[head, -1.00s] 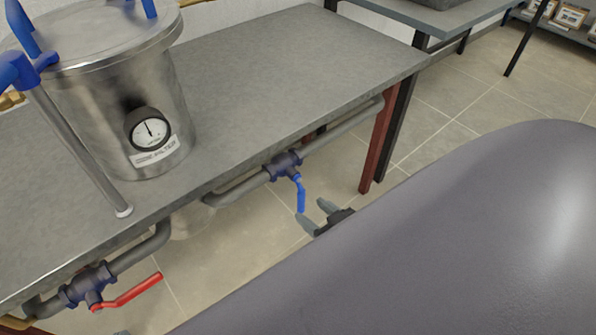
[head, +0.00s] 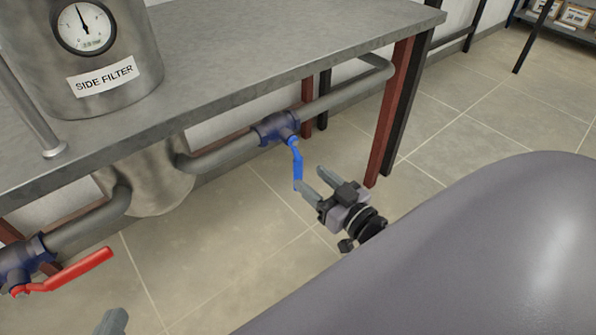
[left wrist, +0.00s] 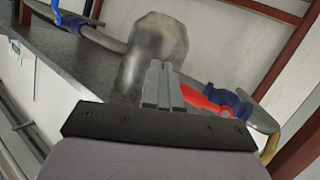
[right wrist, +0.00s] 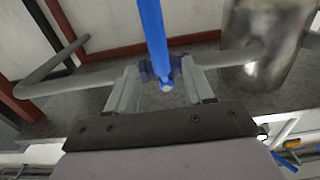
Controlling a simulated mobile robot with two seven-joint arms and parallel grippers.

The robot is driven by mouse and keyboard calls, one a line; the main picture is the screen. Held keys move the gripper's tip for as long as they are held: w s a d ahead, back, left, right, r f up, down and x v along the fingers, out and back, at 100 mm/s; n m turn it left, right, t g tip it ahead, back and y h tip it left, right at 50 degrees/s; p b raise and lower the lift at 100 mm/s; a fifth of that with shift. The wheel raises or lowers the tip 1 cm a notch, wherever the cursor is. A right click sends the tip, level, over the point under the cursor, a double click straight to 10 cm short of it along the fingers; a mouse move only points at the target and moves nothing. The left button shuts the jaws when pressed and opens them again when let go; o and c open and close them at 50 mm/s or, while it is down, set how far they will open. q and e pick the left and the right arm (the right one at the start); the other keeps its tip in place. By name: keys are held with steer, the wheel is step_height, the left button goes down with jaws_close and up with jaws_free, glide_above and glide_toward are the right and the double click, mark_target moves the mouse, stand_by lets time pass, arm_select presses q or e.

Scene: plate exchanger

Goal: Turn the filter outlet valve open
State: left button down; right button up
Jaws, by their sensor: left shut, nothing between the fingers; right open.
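Two valves sit on the pipe under the bench beside the side filter (head: 105,78); no readable label says which is the outlet. The right valve (head: 272,128) has a blue handle (head: 297,165) hanging down, across its pipe. The left valve (head: 22,258) has a red handle (head: 75,270) lying roughly along its pipe. My right gripper (head: 313,180) is open beside the lower end of the blue handle. In the right wrist view the blue handle (right wrist: 153,35) appears between the open fingers; contact is unclear. My left gripper (left wrist: 160,78) is shut and empty, near the red handle (left wrist: 198,97).
The grey bench top (head: 250,80) overhangs the pipes. A red leg (head: 387,115) stands right of the blue-handled valve. The tiled floor (head: 240,240) below is open. A gauge (head: 83,28) is on the filter.

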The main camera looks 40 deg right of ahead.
mark_target(301, 169)
steer(key=shift+w+a+b, duration=0.2)
steer(key=shift+w+b, duration=0.35)
steer(key=shift+w, duration=2.4)
jaws_close()
